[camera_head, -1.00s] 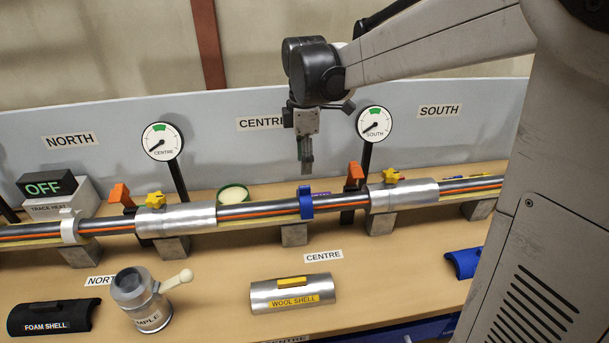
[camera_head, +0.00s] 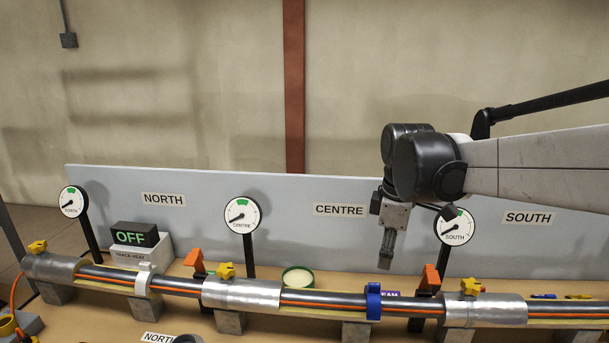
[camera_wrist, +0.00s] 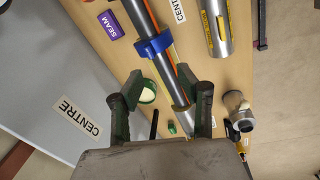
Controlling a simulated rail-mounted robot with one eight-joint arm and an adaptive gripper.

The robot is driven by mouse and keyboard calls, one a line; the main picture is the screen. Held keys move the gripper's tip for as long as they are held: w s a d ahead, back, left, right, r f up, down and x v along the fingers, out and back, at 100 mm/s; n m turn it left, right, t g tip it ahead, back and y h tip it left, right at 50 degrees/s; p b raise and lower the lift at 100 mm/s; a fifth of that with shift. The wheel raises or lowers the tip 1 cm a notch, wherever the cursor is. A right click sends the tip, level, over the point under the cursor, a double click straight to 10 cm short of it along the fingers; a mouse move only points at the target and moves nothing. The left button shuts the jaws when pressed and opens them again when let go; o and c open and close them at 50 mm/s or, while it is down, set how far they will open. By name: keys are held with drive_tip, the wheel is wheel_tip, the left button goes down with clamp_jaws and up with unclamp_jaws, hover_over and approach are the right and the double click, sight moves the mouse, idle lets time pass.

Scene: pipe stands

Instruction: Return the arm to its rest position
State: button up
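My gripper (camera_head: 386,262) hangs from my arm above the pipe (camera_head: 330,298), in front of the backboard between the CENTRE sign and the SOUTH gauge. In the wrist view my gripper (camera_wrist: 166,90) has its two fingers spread apart, with nothing held between them. Beyond the fingers lie the pipe and its blue clamp (camera_wrist: 154,44), some way below and not touched. The blue clamp also shows in the head view (camera_head: 373,301), just below and left of the fingertips.
Orange levers (camera_head: 194,262) and yellow valves (camera_head: 225,270) rise from the pipe. The SOUTH gauge (camera_head: 455,227) stands close to my gripper's right. A wool shell (camera_wrist: 214,25) and a sample pot (camera_wrist: 238,110) lie on the bench. The space above the backboard (camera_head: 310,188) is open.

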drive_tip(key=s+f+m+t, duration=0.3)
drive_tip(key=s+m+t, duration=0.3)
drive_tip(key=s+m, duration=0.7)
drive_tip(key=shift+s+f, duration=0.2)
drive_tip(key=shift+s, duration=2.1)
